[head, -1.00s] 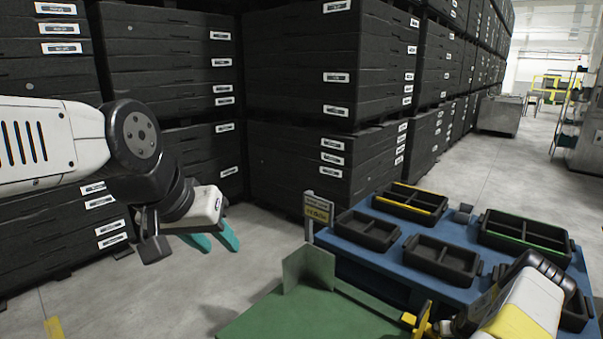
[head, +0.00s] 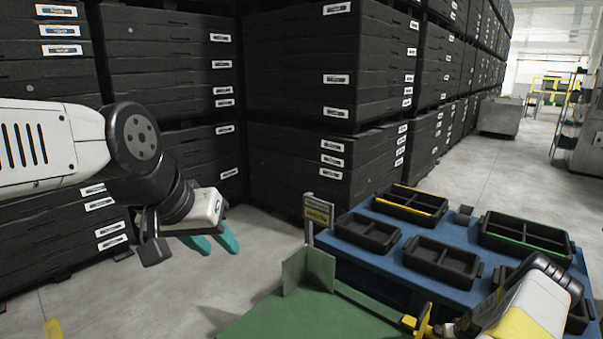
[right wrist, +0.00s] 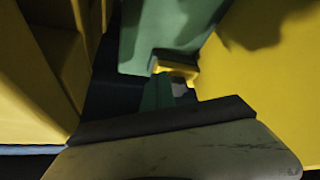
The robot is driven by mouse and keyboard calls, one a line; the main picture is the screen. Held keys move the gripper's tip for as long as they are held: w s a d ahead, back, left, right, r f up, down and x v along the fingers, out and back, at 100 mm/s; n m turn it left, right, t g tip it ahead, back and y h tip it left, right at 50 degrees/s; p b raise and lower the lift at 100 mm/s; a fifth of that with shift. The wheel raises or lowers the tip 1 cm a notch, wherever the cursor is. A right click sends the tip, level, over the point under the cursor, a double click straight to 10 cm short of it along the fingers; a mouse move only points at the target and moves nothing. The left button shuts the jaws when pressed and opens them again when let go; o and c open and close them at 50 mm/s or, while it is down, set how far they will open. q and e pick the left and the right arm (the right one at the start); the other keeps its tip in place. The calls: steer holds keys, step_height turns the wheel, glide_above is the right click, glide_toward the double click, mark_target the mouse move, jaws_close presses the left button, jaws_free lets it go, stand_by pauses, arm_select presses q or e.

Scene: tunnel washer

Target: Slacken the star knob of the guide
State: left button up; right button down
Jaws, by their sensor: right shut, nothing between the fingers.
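In the right wrist view my right gripper (right wrist: 165,92) shows teal fingers, shut and empty, close to a small yellow block (right wrist: 175,67). Whether they touch is unclear. My left gripper (head: 213,242) hangs over bare floor with its teal fingers apart and empty.
An upright grey-green plate (head: 308,268) stands on the green surface. Stacked black crates (head: 290,90) fill the back left. Large yellow faces (right wrist: 270,85) crowd the right wrist view.

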mark_target(439, 337)
steer(key=shift+r, duration=2.85)
steer(key=shift+a, duration=0.1)
steer(key=shift+w+a+f, duration=0.2)
steer(key=shift+a+f, duration=0.35)
steer(key=shift+f, duration=0.45)
steer(key=shift+w+a+f, duration=0.15)
steer(key=shift+a+f, duration=0.4)
steer(key=shift+f, duration=0.5)
steer(key=shift+w+a+f, duration=0.2)
steer(key=shift+a+f, duration=0.35)
steer(key=shift+f, duration=0.45)
steer(key=shift+w, duration=0.1)
steer(key=shift+d, duration=0.3)
steer(key=shift+s+d, duration=0.35)
steer(key=shift+d, duration=0.5)
